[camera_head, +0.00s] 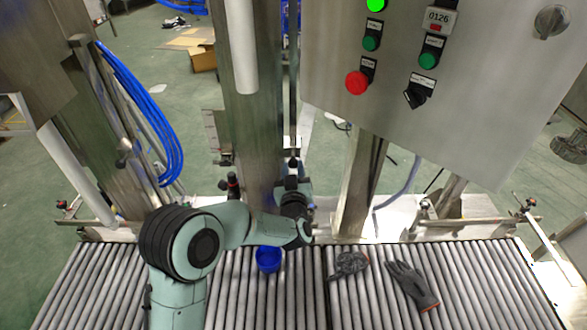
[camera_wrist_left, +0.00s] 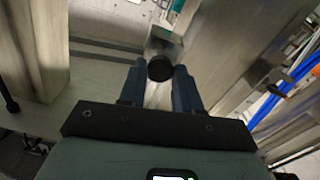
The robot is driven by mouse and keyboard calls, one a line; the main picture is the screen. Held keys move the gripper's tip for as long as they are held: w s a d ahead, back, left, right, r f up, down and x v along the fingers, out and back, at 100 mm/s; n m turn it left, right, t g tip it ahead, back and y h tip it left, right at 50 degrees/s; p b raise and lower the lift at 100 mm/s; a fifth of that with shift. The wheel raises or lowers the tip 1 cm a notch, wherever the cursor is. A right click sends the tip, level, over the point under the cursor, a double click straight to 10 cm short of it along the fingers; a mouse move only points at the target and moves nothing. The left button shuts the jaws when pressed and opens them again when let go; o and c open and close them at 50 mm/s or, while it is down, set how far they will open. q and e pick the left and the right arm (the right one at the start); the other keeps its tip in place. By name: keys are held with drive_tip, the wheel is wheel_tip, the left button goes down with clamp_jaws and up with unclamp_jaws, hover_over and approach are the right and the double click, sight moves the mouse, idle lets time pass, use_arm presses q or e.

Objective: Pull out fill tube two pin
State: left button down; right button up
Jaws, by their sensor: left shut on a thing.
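My left gripper (camera_head: 292,180) reaches away from me, just right of a steel column behind the roller conveyor. In the left wrist view its two blue-grey fingers (camera_wrist_left: 160,78) are closed on the round black knob of a pin (camera_wrist_left: 160,68). The knob sits between the fingertips, with a pale metal part behind it. In the head view the pin is mostly hidden by the gripper. I cannot tell how far the pin sits in its hole. My right gripper is not in view.
A steel control panel (camera_head: 470,100) with buttons hangs at the right. Steel columns (camera_head: 255,130) stand close by the gripper. Blue hoses (camera_head: 150,120) hang at the left. A blue cup (camera_head: 268,259) and grey gloves (camera_head: 410,284) lie on the roller conveyor (camera_head: 470,290).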

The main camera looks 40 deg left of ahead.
use_arm(q)
drive_tip(key=shift+f, duration=0.15)
drive_tip(key=c, duration=0.8)
unclamp_jaws()
drive_tip(key=shift+s+d, duration=0.1)
drive_tip(key=p+v, duration=0.1)
drive_tip(key=v, duration=1.2)
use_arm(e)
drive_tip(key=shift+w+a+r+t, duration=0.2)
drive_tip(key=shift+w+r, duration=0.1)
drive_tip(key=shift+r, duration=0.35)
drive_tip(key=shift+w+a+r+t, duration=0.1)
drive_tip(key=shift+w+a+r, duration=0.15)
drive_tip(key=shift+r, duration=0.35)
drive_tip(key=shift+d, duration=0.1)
